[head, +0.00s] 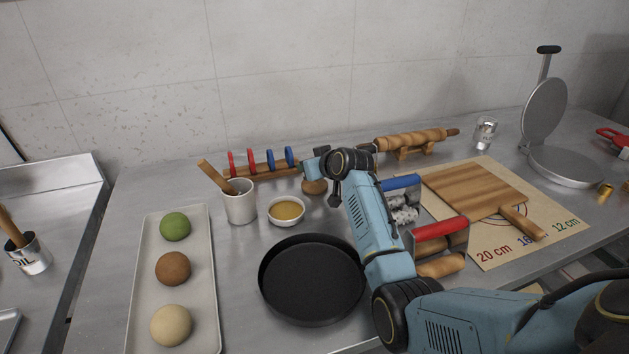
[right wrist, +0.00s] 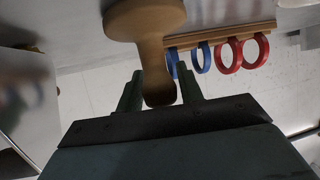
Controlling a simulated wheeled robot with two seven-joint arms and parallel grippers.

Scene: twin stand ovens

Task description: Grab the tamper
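The tamper (head: 314,187) is a wooden piece with a round, wide end, standing on the steel counter behind the black pan. In the right wrist view the tamper (right wrist: 147,22) shows its wide end at the top and its narrower handle pointing down between my fingers. My right gripper (head: 312,166) is at the tamper in the head view and hides its upper part. In the right wrist view my right gripper (right wrist: 160,85) has one finger on each side of the handle, with slim gaps visible, so it looks open around it. My left gripper is not in view.
A white bowl of yellow sauce (head: 286,211), a white cup (head: 239,203) and a ring rack (head: 262,170) stand left of the tamper. The black pan (head: 311,280) is in front. Red-handled (head: 440,229) and blue-handled (head: 400,182) tools lie right of my forearm.

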